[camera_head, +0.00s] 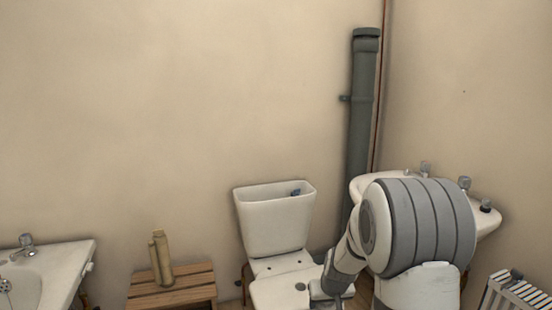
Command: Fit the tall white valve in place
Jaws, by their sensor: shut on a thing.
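The toilet cistern (277,226) stands against the back wall with its top open and no lid on it. A small dark blue part (295,192) shows inside at its right end. The toilet bowl (279,288) is below, cut off by the bottom edge of the picture. I cannot make out a tall white valve anywhere in this view. My arm reaches down to the left in front of the basin, and its lower end runs out of the picture near the toilet's right side. My gripper's fingers do not show.
A slatted wooden stool (172,299) holding tan upright objects (160,259) stands left of the toilet. A white basin (372,186) is partly behind my arm. A grey pipe (360,110) rises behind. A white tub (45,281) is at left, a radiator (512,296) at lower right.

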